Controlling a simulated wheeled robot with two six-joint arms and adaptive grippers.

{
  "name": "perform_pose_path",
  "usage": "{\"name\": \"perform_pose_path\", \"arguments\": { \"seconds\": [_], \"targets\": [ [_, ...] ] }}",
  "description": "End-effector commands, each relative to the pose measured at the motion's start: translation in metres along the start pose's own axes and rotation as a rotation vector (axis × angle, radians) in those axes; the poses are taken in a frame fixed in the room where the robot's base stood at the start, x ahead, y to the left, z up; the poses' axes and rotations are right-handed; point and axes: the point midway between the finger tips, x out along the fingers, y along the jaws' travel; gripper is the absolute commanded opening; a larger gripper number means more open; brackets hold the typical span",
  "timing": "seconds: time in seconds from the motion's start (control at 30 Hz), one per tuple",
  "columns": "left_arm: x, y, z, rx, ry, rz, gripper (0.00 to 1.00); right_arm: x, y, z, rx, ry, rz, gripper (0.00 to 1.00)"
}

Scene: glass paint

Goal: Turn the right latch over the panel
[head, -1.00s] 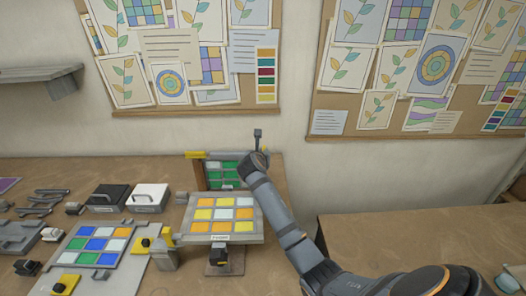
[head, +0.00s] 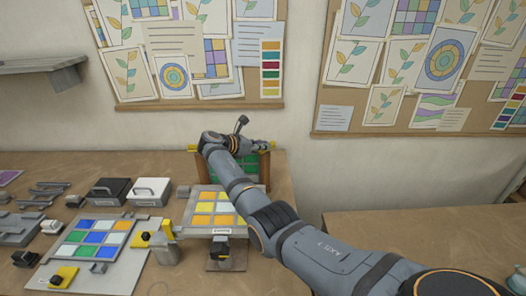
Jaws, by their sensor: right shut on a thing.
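A panel of green squares (head: 248,172) stands upright in a brown wooden frame (head: 266,171) at the back of the table. A yellow latch (head: 193,148) shows at the frame's top left. The right latch (head: 274,146), also yellow, shows at the top right, small and partly covered. My right arm reaches across from the lower right and hides much of the frame and panel. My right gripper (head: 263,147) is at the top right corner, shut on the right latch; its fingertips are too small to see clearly. My left gripper is out of view.
A tilted board of yellow and orange squares (head: 204,208) stands in front of the frame, partly under my arm. A blue, green and white panel (head: 75,243), a black box (head: 106,190) and a white box (head: 151,190) lie left.

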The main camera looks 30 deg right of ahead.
Motion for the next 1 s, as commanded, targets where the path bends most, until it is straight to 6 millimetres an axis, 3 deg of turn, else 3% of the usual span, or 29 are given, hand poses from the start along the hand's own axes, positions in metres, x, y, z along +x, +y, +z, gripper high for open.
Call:
{"name": "perform_pose_path", "arguments": {
  "seconds": [0.6, 0.63, 0.8, 1.0],
  "targets": [
    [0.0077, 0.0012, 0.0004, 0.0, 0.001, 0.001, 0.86, 0.0004, 0.0004, -0.0015, 0.012, 0.003, -0.036, 0.0],
    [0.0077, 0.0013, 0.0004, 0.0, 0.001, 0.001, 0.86, 0.0004, 0.0004, -0.0015, 0.012, 0.003, -0.036, 0.12],
    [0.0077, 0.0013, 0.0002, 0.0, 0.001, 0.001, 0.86, 0.0004, 0.0005, -0.0012, 0.012, 0.003, -0.035, 0.34],
    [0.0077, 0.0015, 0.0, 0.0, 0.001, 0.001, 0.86, 0.0003, 0.0006, -0.0007, 0.013, 0.002, -0.035, 0.34]
  ]
}}
